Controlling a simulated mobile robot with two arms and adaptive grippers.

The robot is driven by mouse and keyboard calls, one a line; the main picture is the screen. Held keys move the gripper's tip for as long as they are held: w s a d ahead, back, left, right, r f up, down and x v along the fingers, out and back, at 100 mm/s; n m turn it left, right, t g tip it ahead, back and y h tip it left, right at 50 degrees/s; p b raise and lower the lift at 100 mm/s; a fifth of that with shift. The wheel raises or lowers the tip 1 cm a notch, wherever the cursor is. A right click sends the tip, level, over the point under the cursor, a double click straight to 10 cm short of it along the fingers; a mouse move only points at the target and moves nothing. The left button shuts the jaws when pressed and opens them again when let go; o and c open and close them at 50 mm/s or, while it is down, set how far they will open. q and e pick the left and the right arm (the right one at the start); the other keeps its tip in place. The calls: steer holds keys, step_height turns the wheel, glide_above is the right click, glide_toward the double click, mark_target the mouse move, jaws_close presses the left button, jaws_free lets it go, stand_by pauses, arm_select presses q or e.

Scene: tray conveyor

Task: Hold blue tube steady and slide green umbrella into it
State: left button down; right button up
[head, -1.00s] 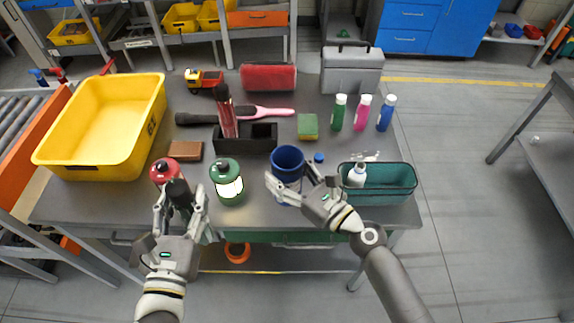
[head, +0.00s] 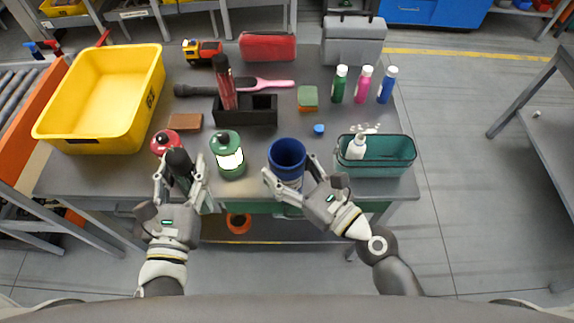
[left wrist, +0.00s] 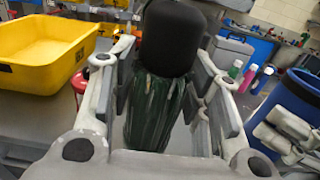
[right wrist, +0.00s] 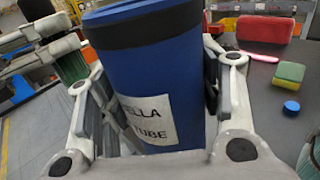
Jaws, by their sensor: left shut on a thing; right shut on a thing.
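The green umbrella (left wrist: 158,105), folded with a thick black handle (left wrist: 170,38) at the top, is in my left gripper (head: 181,172), its fingers shut on either side. Its lower end is hidden in the left wrist view. The blue tube (head: 287,150) has a dark open rim and a white label (right wrist: 150,118). My right gripper (head: 291,175) is shut around it near the table's front edge. The tube is roughly upright in the head view; I cannot tell whether its base touches the table. The umbrella is left of the tube and apart from it.
A green lantern (head: 228,158) stands between my grippers, and a red one (head: 163,143) behind the umbrella. A teal bin (head: 395,155) with a white bottle is right of the tube. A small blue cap (head: 319,129) lies behind it. A yellow crate (head: 80,146) is at left.

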steer(key=shift+w+f, duration=2)
steer(key=shift+w, duration=0.35)
steer(key=shift+w+f, duration=2)
steer(key=shift+w, duration=0.3)
steer(key=shift+w+f, duration=2)
steer(key=shift+w, duration=0.35)
steer(key=shift+f, duration=0.2)
steer(key=shift+f+b, duration=0.15)
steer(key=shift+b, duration=0.25)
steer(key=o, duration=0.9)
steer(key=c, duration=0.9)
